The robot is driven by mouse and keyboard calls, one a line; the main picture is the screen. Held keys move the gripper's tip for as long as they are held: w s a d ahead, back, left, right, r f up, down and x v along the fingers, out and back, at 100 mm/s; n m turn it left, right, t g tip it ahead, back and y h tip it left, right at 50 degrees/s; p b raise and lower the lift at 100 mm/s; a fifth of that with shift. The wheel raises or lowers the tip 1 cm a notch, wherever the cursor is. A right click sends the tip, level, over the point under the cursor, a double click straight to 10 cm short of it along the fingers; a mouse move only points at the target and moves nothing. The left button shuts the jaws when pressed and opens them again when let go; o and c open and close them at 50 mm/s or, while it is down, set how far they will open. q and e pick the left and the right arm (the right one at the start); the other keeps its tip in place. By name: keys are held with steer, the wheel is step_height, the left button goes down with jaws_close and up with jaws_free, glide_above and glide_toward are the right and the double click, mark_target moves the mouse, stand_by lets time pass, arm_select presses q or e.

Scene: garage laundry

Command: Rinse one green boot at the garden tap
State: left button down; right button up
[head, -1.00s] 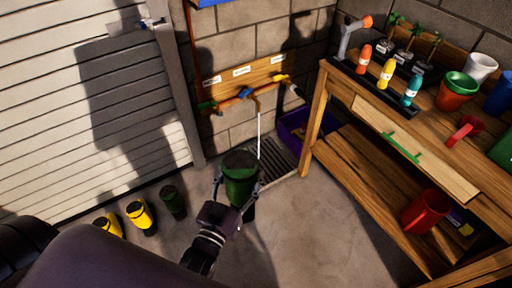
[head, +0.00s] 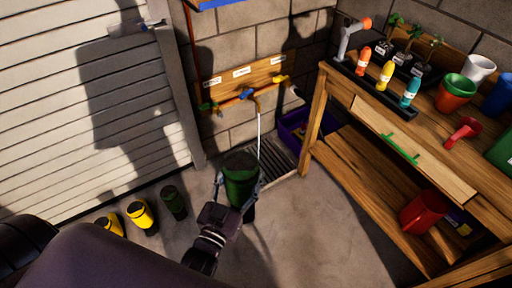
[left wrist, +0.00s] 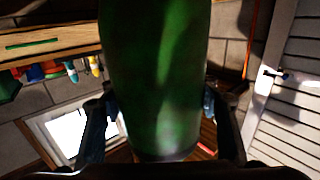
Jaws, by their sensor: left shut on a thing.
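My left gripper (head: 238,188) is shut around a green boot (head: 240,177), with one finger on each side. The boot is upright in front of the drain grate, its dark opening facing up. It fills the middle of the left wrist view (left wrist: 155,75) between the fingers. The garden tap (head: 247,93) is on a wooden wall board, and a thin pale stream (head: 259,130) falls from it just behind the boot. I cannot tell whether the stream touches the boot. A second green boot (head: 173,203) stands by the shutter. My right gripper is not in view.
Yellow boots (head: 141,216) stand left of the second green boot. A purple crate (head: 293,130) is beside the drain grate (head: 281,158). A wooden workbench (head: 345,90) with bottles, pots and a red scoop (head: 464,131) takes up the right. The floor in front of it is clear.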

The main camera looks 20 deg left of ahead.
mark_target(242, 193)
arm_select(q)
steer(key=shift+r, duration=0.1)
steer(key=shift+s+d+p, duration=0.2)
steer(key=shift+s+d, duration=0.25)
steer(key=shift+s, duration=0.2)
steer(key=shift+s+d+p, duration=0.2)
steer(key=shift+s+d, duration=0.25)
steer(key=shift+s, duration=0.2)
steer(key=shift+s+d+p, duration=0.25)
steer(key=shift+s+d, duration=0.55)
steer(key=shift+s, duration=0.25)
steer(key=shift+s+d+p, duration=0.2)
steer(key=shift+s+d, duration=0.55)
steer(key=shift+s, duration=0.25)
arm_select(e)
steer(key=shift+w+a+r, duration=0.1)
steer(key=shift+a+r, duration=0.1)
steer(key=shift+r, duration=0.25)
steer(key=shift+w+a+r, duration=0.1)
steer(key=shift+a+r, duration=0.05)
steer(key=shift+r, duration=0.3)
